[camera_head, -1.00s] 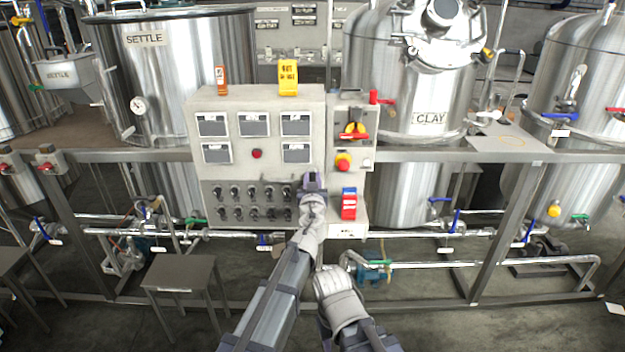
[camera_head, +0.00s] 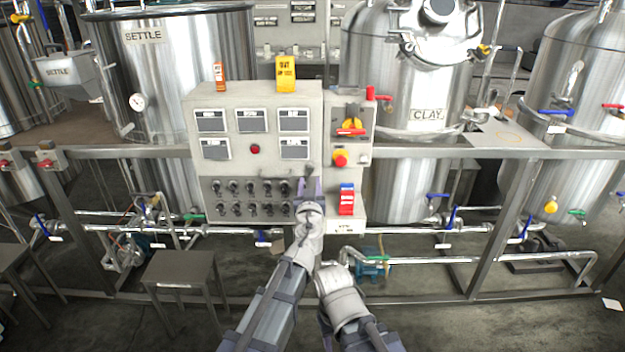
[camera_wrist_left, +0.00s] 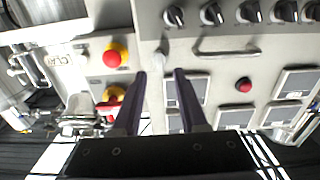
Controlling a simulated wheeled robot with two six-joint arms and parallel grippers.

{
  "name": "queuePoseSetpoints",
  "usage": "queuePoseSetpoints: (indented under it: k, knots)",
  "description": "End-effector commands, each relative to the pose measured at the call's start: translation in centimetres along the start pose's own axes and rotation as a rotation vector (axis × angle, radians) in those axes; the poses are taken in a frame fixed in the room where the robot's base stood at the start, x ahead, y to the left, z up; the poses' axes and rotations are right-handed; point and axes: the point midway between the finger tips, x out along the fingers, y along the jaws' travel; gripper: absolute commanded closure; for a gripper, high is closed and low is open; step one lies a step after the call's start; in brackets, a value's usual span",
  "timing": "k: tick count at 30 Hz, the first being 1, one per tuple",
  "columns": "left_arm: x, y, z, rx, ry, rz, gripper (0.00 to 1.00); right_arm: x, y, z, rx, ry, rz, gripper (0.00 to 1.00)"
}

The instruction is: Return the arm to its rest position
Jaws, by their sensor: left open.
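My left gripper (camera_head: 310,187) is in front of the lower right part of the grey control panel (camera_head: 312,112), near the end of the rows of black knobs (camera_head: 248,198). It is open, and its two dark purple fingers point at the panel. In the left wrist view the gripper (camera_wrist_left: 160,75) has its fingers apart, with the panel face (camera_wrist_left: 228,75) beyond. A small grey piece shows just past the gap, and nothing is clearly held. I cannot tell how far the fingertips are from the panel. My right gripper cannot be made out.
A red-and-white tag box (camera_head: 347,200) and a red emergency button (camera_head: 340,158) are close right of the gripper. A steel frame rail (camera_head: 440,152), pipes and a CLAY tank (camera_head: 405,95) stand behind. A small table (camera_head: 180,280) is at lower left. Floor shows in front.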

Motion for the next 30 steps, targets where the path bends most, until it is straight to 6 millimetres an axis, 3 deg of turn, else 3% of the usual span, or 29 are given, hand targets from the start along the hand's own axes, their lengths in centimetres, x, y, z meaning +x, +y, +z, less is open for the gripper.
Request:
queuePoseSetpoints:
  k: [4, 13, 16, 19, 23, 24, 27, 30]
  knots:
    - [-1.6, -0.4, 0.0, 0.0, 0.0, -0.002, 0.57, 0.0, 0.0, 0.0, 0.0, 0.0, 0.0, 0.5]
    - [-1.7, -0.4, 0.0, 0.0, 0.0, -0.002, 0.57, 0.0, 0.0, 0.0, 0.0, 0.0, 0.0, 0.5]
    - [-1.8, -1.5, 0.2, 0.001, -0.01, -0.031, 0.57, 0.0, 0.0, 0.0, 0.0, 0.0, 0.0, 0.5]
    - [-2.5, -5.1, 1.2, 0.006, -0.055, -0.134, 0.57, 0.0, 0.0, 0.0, 0.0, 0.0, 0.0, 0.5]
    - [-5.0, -12.5, 4.8, 0.026, -0.231, -0.343, 0.57, 0.0, 0.0, 0.0, 0.0, 0.0, 0.0, 0.5]
    - [-6.3, -14.7, 6.4, 0.033, -0.314, -0.402, 0.57, 0.0, 0.0, 0.0, 0.0, 0.0, 0.0, 0.5]
    - [-10.3, -18.7, 10.8, 0.048, -0.56, -0.493, 0.57, 0.0, 0.0, 0.0, 0.0, 0.0, 0.0, 0.5]
    - [-14.5, -20.3, 14.8, 0.055, -0.809, -0.499, 0.57, 0.0, 0.0, 0.0, 0.0, 0.0, 0.0, 0.5]
